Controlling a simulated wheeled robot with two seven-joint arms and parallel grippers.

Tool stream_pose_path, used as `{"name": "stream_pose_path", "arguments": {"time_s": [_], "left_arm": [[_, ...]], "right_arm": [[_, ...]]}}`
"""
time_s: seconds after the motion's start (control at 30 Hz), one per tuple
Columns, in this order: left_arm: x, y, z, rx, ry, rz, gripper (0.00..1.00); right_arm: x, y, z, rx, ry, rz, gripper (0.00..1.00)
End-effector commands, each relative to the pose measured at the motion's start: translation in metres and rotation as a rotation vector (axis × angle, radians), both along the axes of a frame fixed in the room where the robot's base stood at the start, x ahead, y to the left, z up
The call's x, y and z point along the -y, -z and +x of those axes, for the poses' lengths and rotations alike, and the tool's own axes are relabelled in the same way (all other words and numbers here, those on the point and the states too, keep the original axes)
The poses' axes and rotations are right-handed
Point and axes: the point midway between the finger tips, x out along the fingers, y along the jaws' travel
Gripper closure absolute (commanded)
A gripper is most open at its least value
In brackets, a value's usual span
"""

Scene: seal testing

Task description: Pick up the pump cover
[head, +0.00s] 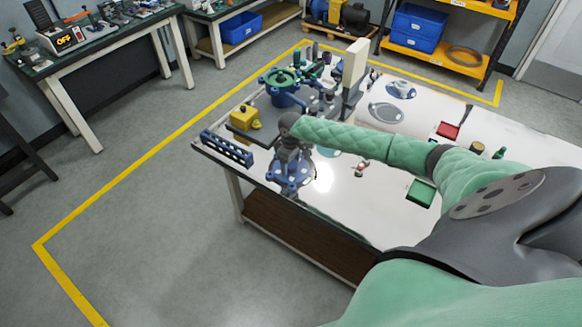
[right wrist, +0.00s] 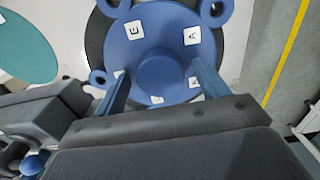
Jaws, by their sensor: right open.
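The pump cover is most likely the blue round part with several ears (head: 288,178) near the table's front left corner, partly hidden by my right gripper (head: 291,155). In the right wrist view the blue cover (right wrist: 140,48) shows white labels, with "E" and "A" readable, and a raised round boss in the middle. It lies over a wider dark disc. My right gripper (right wrist: 160,70) is open, its two fingers reaching down on either side of the boss. I cannot tell whether they touch it. My left gripper is not in view.
On the white table (head: 375,220), a blue rack (head: 227,150) and a yellow block (head: 245,118) stand left of my gripper. A green-topped blue housing (head: 282,92) stands behind. A green tray (head: 421,193) and a red tray (head: 448,131) lie to the right.

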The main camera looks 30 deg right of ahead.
Motion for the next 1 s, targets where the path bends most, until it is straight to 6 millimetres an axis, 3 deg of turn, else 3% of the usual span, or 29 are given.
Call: {"name": "stream_pose_path", "arguments": {"time_s": [0.27, 0.63, 1.0], "left_arm": [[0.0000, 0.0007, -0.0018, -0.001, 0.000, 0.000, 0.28], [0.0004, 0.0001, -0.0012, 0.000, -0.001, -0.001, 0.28], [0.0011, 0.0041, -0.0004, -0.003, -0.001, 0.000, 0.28]], "right_arm": [[-0.0002, 0.0029, -0.0003, 0.000, 0.000, 0.000, 0.27], [0.0000, 0.0015, 0.0003, 0.002, 0.000, 0.001, 0.95], [0.0005, -0.0029, 0.0008, 0.003, 0.000, 0.000, 0.95]]}}
